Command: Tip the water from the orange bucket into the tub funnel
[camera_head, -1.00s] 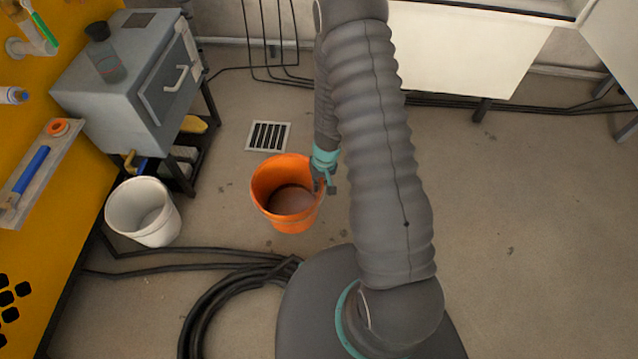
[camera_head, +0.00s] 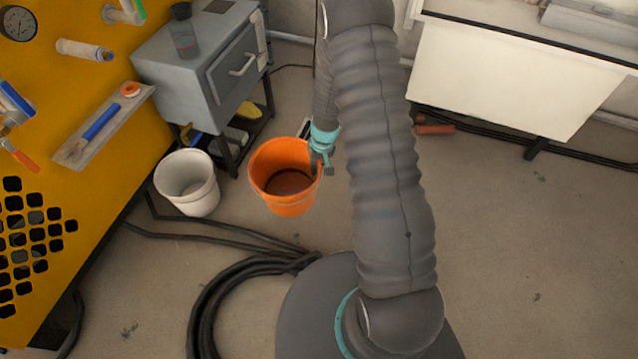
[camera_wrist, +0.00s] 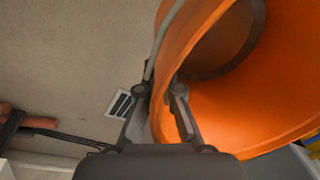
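The orange bucket (camera_head: 284,197) hangs from my gripper (camera_head: 322,168) in the head view, roughly upright, with a dark brownish surface inside it. In the wrist view the orange bucket (camera_wrist: 255,110) fills the right side, and my gripper (camera_wrist: 163,92) has one finger outside and one inside its wall, shut on the rim. A thin grey handle runs along the bucket's edge there. No tub funnel can be made out in either view.
A white bucket (camera_head: 187,184) stands on the floor to the left, near a grey cabinet (camera_head: 205,75) on a stand. A yellow panel (camera_head: 40,120) is at the far left. Black hoses (camera_head: 225,290) lie coiled in front. A white bench (camera_head: 510,85) is at the back right.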

